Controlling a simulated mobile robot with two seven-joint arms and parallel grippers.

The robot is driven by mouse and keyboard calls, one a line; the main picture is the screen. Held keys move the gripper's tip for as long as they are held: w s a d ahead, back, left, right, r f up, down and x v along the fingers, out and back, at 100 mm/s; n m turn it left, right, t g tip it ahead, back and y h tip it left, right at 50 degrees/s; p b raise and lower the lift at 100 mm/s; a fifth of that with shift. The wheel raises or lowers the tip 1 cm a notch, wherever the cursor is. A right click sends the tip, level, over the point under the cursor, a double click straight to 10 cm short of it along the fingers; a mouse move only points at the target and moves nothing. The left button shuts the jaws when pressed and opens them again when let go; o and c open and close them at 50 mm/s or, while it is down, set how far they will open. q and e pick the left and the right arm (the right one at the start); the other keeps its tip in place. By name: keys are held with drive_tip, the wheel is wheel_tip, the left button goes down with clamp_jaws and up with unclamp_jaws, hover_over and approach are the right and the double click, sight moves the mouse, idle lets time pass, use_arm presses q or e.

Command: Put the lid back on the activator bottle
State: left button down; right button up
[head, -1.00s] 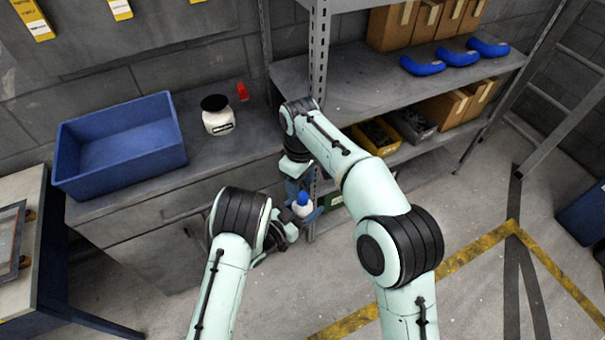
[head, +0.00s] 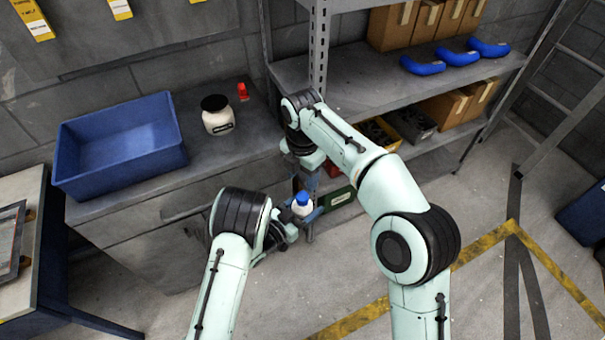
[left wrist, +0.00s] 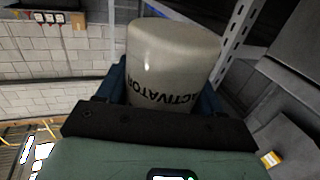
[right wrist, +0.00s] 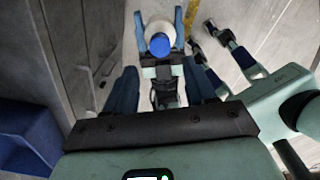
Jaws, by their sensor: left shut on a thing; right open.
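The activator bottle (head: 303,210) is white, with a blue lid (head: 301,197) sitting on its top. My left gripper (head: 305,213) is shut around the bottle and holds it in the air in front of the bench. In the left wrist view the bottle (left wrist: 172,60) shows its ACTIVATOR lettering; its lid is hidden there. In the right wrist view the blue lid (right wrist: 160,46) is on the bottle, beyond my open fingers. My right gripper (right wrist: 160,85) is open and empty, above the bottle and apart from it. Whether the lid is fully seated I cannot tell.
The bench (head: 190,180) carries a blue bin (head: 120,150), a white jar with a black lid (head: 217,115) and a small red item (head: 243,91). A metal shelf post (head: 317,60) stands close behind my right gripper. Shelves with boxes are to the right.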

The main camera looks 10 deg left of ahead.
sight(303, 196)
wheel_tip(303, 196, down, 8)
drive_tip(key=shift+f, duration=0.1)
idle(0.6)
